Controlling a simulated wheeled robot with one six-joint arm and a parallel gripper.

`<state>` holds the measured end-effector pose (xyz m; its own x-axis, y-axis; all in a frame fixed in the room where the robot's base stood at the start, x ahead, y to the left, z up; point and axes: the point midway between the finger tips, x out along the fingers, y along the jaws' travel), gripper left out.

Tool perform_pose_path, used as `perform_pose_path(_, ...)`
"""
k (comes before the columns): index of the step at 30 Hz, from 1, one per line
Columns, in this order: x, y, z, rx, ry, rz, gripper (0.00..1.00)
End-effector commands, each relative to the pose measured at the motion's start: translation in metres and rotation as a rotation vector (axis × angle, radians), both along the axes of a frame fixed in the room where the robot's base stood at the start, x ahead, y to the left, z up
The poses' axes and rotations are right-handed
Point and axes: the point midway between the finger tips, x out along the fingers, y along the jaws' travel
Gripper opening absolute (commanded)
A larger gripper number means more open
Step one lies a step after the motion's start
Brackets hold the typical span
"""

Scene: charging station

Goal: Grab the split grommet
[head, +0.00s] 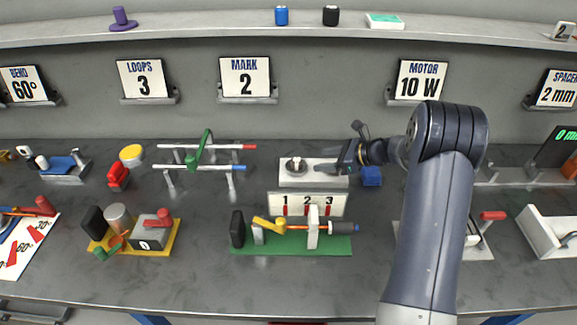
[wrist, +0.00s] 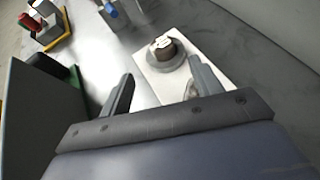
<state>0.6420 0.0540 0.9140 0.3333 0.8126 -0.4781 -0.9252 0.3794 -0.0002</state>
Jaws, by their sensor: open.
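A small dark round piece with a pale top, which looks like the split grommet (head: 296,163), sits on a grey round base on a white block (head: 313,181). In the wrist view the dark piece (wrist: 171,52) is beyond the fingertips, nearer the right finger. I cannot make out a split in it. My gripper (head: 337,161) is open and empty, just right of the piece over the block's right side. In the wrist view, my gripper's (wrist: 162,70) right finger overlaps the white block (wrist: 205,50) and its left finger is over the grey table. A small grey lump beside the right finger is partly hidden.
A blue box (head: 371,177) stands right of the white block. A panel numbered 1 to 3 (head: 307,204) and a green base with fixtures (head: 270,245) are in front. A stand with two rods (head: 203,167) is at left. A shelf runs above.

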Motion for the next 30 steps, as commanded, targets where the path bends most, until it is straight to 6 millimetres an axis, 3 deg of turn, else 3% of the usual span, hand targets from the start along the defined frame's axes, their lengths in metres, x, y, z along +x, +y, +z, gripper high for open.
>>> perform_pose_path(4, 0.008, 0.022, -0.011, 0.001, 0.002, 0.004, 0.61)
perform_pose_path(18, 0.032, 0.07, -0.036, -0.001, 0.002, 0.003, 0.61)
perform_pose_path(28, 0.035, 0.076, -0.041, -0.001, 0.0, 0.0, 0.61)
perform_pose_path(30, 0.035, 0.076, -0.041, -0.001, 0.0, 0.0, 0.57)
